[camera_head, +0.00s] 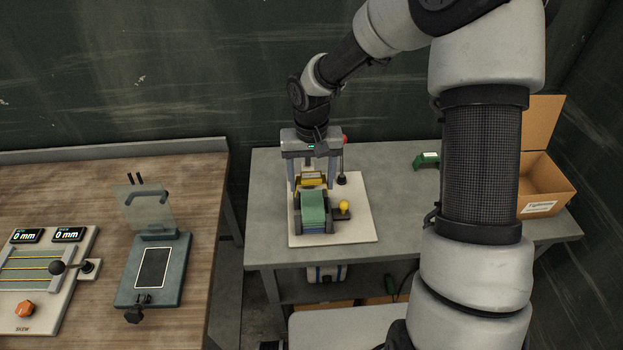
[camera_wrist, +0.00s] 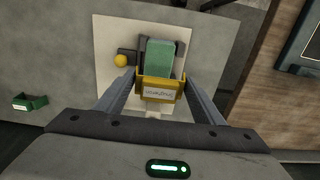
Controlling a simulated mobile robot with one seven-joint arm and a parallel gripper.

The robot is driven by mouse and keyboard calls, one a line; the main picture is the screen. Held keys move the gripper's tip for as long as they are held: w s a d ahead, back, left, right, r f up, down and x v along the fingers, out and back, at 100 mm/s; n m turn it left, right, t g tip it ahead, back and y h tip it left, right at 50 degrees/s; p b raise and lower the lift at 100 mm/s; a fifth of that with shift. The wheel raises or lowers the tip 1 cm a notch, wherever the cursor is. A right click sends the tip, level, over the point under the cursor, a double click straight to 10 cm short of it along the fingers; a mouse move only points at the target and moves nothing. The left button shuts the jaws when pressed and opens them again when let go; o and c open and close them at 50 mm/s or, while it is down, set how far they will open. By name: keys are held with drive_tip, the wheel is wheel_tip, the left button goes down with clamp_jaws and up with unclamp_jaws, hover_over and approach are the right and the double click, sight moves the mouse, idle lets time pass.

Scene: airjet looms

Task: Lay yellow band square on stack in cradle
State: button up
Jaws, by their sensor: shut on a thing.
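The yellow band (camera_wrist: 159,90) carries a white label with dark writing. My gripper (camera_wrist: 160,93) is shut on it, one finger at each side. In the head view the yellow band (camera_head: 311,182) is at the back end of the green stack (camera_head: 314,207). The stack (camera_wrist: 159,57) sits in the dark cradle (camera_head: 328,224) on a pale base plate (camera_head: 362,207). The band is close against the near end of the stack in the wrist view; I cannot tell whether they touch. My gripper (camera_head: 311,178) points down over the cradle's back part.
A yellow knob (camera_head: 344,207) sits right of the cradle. A green item (camera_head: 426,160) and an open cardboard box (camera_head: 545,185) are on the grey table. A wooden bench (camera_head: 190,200) with fixtures is at left.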

sight(311, 207)
drive_tip(key=shift+f+b, duration=3.15)
drive_tip(key=shift+f, duration=0.85)
drive_tip(key=shift+f+b, duration=0.45)
drive_tip(key=shift+f, duration=0.05)
drive_tip(key=o, duration=1.1)
drive_tip(key=shift+r, duration=0.1)
